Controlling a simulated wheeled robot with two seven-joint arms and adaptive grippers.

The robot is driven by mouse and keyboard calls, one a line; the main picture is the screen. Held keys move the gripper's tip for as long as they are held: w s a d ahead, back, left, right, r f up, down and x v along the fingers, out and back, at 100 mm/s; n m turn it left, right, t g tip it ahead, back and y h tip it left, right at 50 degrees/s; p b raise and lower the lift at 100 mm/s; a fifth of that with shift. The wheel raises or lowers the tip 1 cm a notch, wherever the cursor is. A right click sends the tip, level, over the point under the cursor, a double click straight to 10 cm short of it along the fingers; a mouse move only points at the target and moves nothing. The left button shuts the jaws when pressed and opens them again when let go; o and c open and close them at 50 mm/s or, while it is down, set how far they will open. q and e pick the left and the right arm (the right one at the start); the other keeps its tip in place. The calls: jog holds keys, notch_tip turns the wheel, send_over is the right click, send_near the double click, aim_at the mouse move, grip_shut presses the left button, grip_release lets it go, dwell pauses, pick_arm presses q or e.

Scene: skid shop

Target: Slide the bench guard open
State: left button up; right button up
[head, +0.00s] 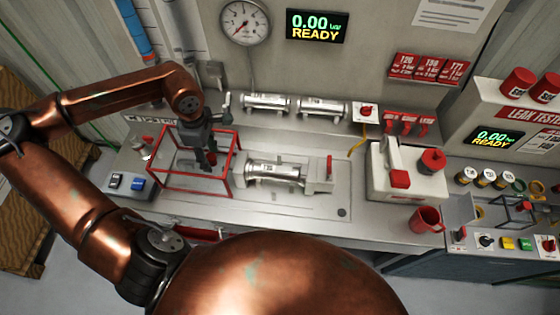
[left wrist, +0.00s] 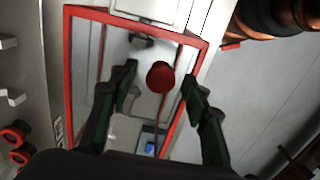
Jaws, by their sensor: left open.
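The bench guard is a red-edged box frame with clear panels (head: 193,192) at the left of the steel bench; its red edging also shows in the left wrist view (left wrist: 68,70). My left gripper (head: 207,163) points down over the guard's right half, its fingers overlapping the frame in the head view. In the left wrist view the gripper (left wrist: 160,78) is open, with a round red knob (left wrist: 160,77) seen between the fingertips. I cannot tell whether the fingers touch the knob or how deep it sits. My right gripper is not in view.
A steel cylinder fixture (head: 275,173) lies just right of the guard, with a red-handled clamp (head: 322,176) at its end. Bench buttons (head: 137,183) sit at the front left. A white box (head: 405,180) and a red mug (head: 425,219) stand farther right.

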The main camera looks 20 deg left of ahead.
pick_arm(q)
jog(key=shift+r+p, duration=2.25)
jog(key=shift+r, duration=1.55)
